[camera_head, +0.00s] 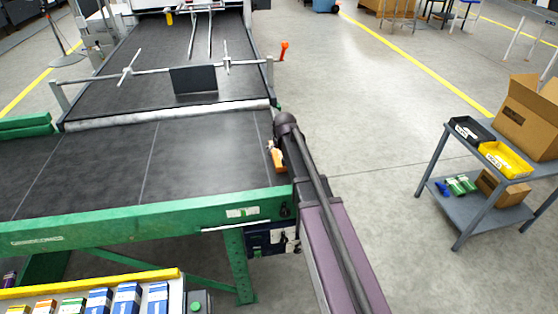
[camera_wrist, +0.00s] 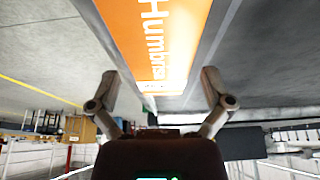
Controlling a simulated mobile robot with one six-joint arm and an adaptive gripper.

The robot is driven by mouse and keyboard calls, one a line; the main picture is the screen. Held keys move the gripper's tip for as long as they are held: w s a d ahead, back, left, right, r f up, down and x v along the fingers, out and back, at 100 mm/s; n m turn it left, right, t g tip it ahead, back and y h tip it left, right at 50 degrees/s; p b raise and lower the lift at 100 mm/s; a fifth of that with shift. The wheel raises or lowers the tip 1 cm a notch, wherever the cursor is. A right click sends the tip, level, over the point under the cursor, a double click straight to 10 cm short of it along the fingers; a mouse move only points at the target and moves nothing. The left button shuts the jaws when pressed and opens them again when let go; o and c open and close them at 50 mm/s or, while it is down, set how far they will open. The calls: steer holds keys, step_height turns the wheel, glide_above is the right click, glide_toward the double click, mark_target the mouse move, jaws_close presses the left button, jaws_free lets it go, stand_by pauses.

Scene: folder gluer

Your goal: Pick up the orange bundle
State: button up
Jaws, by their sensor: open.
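The orange bundle (camera_head: 278,158) shows in the head view at the right edge of the dark conveyor belt, partly hidden behind my arm. In the wrist view the orange bundle (camera_wrist: 155,40) fills the upper middle, with white lettering on its orange face and a pale lower edge. My gripper (camera_wrist: 158,85) is open, with one finger on each side of the bundle's near end. I cannot tell whether either finger touches it.
The green conveyor frame (camera_head: 150,218) runs along the belt's near side. A rack of coloured boxes (camera_head: 90,280) stands at the lower left. A grey cart (camera_head: 470,205) with black and yellow bins and cardboard boxes stands at the right. The floor between conveyor and cart is clear.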

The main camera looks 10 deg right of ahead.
steer(key=shift+w+f+b, duration=0.25)
steer(key=shift+f+b, duration=0.05)
steer(key=shift+f, duration=0.25)
steer(key=shift+c, duration=0.2)
steer(key=c, duration=1)
